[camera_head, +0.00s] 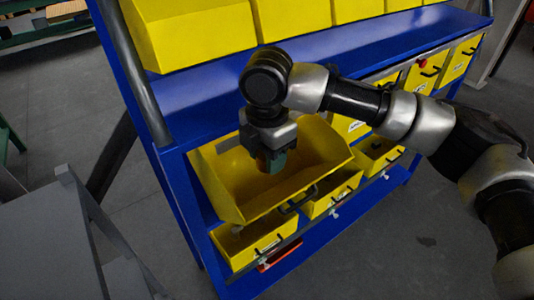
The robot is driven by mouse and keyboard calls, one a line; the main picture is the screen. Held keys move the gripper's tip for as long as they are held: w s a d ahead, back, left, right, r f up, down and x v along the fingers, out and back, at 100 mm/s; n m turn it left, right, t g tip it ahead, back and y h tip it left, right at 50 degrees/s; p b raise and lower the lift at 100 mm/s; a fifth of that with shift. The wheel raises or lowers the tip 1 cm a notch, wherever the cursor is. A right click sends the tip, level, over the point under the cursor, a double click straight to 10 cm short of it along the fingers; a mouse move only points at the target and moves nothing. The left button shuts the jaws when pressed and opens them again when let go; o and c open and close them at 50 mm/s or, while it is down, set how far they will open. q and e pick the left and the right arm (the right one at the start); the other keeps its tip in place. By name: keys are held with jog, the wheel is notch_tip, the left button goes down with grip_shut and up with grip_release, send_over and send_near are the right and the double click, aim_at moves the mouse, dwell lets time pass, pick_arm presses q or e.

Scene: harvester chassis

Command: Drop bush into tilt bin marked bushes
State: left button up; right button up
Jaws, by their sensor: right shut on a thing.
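My right gripper (268,162) points down into the open, tilted-out yellow bin (226,187) on the blue rack. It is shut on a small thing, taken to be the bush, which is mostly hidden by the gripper. A dull green patch shows at the fingers, and I cannot tell if it belongs to the gripper or the held piece. The gripper is inside the bin's mouth, above its floor. The label on this bin cannot be read. My left gripper is not in view.
The blue rack (210,98) has more yellow bins (205,32) on its upper shelf. Lower yellow drawers (252,242) with black handles sit under the tilted bin. A grey table (45,235) stands at the left. Bare floor lies at the lower right.

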jog(key=o, duration=1)
notch_tip(320, 180, up, 11)
jog(key=shift+f+b, duration=0.1)
jog(key=shift+b, duration=1.15)
